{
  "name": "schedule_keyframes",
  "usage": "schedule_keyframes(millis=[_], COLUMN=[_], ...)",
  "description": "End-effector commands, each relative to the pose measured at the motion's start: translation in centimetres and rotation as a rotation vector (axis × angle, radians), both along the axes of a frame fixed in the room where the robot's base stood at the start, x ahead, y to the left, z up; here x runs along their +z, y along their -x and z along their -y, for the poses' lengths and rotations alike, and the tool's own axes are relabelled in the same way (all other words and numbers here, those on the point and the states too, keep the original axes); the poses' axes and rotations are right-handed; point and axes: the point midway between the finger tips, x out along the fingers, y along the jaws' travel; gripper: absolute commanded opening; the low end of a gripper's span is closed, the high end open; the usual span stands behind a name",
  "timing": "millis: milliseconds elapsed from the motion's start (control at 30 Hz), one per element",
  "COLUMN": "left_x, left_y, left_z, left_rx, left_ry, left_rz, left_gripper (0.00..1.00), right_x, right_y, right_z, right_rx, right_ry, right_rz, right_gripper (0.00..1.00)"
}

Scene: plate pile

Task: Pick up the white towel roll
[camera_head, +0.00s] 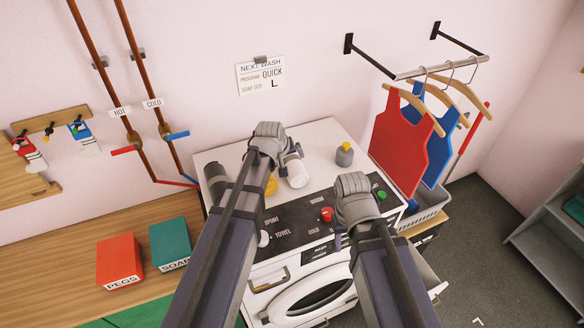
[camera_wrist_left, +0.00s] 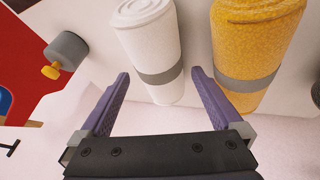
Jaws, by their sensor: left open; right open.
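The white towel roll (camera_head: 297,170), pale with a grey band, stands on the washing machine top, partly hidden by my left wrist in the head view. In the left wrist view the white towel roll (camera_wrist_left: 148,40) appears between and beyond the fingers of my left gripper (camera_wrist_left: 160,74). That gripper is open and empty; I cannot tell how deep the roll sits between the fingers. My right gripper (camera_head: 338,241) is over the control panel, mostly hidden by its own wrist, open, with nothing seen in it.
A yellow roll (camera_wrist_left: 250,45) stands close beside the white one, also partly visible in the head view (camera_head: 271,185). A dark grey roll (camera_head: 214,178) is at the left. A grey item with a yellow knob (camera_head: 344,153) stands right. Clothes hang over a basket (camera_head: 428,212).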

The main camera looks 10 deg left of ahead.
Motion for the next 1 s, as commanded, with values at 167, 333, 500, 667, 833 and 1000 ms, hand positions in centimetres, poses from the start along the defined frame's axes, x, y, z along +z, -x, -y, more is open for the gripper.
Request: schedule_keyframes(millis=[167, 333, 500, 667, 833, 1000], left_x=[-2.8, -3.5, -3.3, -3.3, -3.3, -3.3], left_y=[-1.2, -1.8, -1.7, -1.7, -1.7, -1.7], left_z=[0.5, 0.6, 0.6, 0.6, 0.6, 0.6], left_rx=[0.0, 0.0, 0.0, 0.0, 0.001, 0.001], left_ry=[0.0, 0.0, 0.0, 0.0, 0.001, 0.001], left_rz=[0.0, 0.0, 0.0, 0.0, 0.0, 0.0], left_gripper=[1.0, 1.0, 1.0, 0.84, 0.65, 0.46], right_x=[-2.8, -3.5, -3.3, -3.3, -3.3, -3.3], right_y=[0.0, 0.0, 0.0, 0.0, 0.0, 0.0], right_z=[0.0, 0.0, 0.0, 0.0, 0.0, 0.0], right_rx=[0.004, 0.007, 0.007, 0.007, 0.007, 0.007], right_ry=[0.001, 0.002, 0.002, 0.001, 0.001, 0.001], right_rz=[0.0, 0.0, 0.0, 0.0, 0.0, 0.0], right_gripper=[0.5, 0.5, 0.5, 0.5, 0.5, 0.5])
